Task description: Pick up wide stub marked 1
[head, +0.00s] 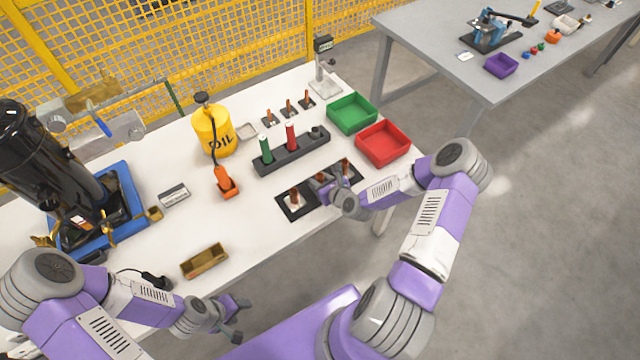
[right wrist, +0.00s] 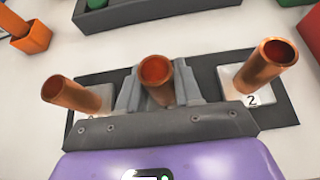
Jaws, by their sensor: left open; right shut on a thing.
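Three copper stubs stand on a black strip (head: 284,212) on the white table. The left copper stub (head: 295,198) and the right copper stub (head: 346,166) stand free on pale pads. In the right wrist view the right stub (right wrist: 258,68) has a pad marked 2. My right gripper (head: 322,183) is shut on the middle copper stub (right wrist: 156,80), its fingers on either side. The middle stub's mark is hidden by my gripper, and the left stub (right wrist: 77,95) shows no readable mark. My left gripper (head: 238,318) is open and empty near the table's front edge.
A dark block (head: 290,152) with green and red cylinders stands behind the strip. Green (head: 352,113) and red (head: 383,143) bins are to the right. An orange holder (head: 227,188), yellow oil can (head: 213,130) and brass-coloured tray (head: 204,261) lie to the left.

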